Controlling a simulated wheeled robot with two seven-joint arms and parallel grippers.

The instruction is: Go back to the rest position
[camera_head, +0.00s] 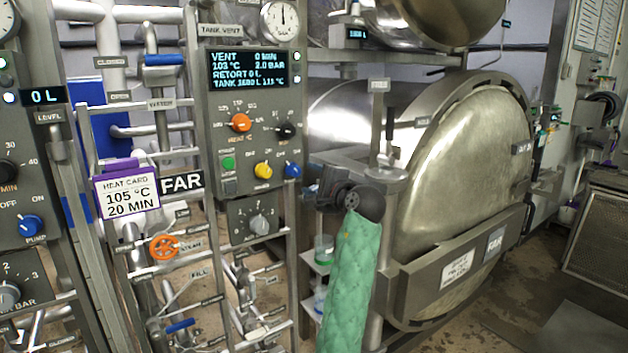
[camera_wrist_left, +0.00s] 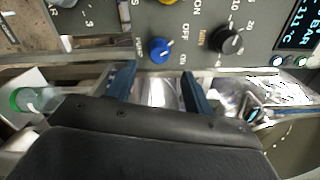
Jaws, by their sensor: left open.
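My left gripper (camera_head: 313,189) is in front of the lower right corner of the FAR control panel (camera_head: 212,168), its arm in a green quilted sleeve. In the left wrist view its two blue fingers (camera_wrist_left: 159,74) are apart with nothing held between them. The blue pump knob (camera_wrist_left: 160,48) is just beyond the gap between the fingertips, apart from them as far as I can tell. In the head view this knob (camera_head: 293,170) is close to the upper left of the gripper. My right gripper is in neither view.
The large round retort door (camera_head: 465,170) stands right of my arm, with a grey bracket (camera_head: 465,265) across it. Pipes with an orange valve wheel (camera_head: 164,247) are at left. A HEAT CARD (camera_head: 127,196) hangs there. Open floor (camera_head: 500,300) shows at the lower right.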

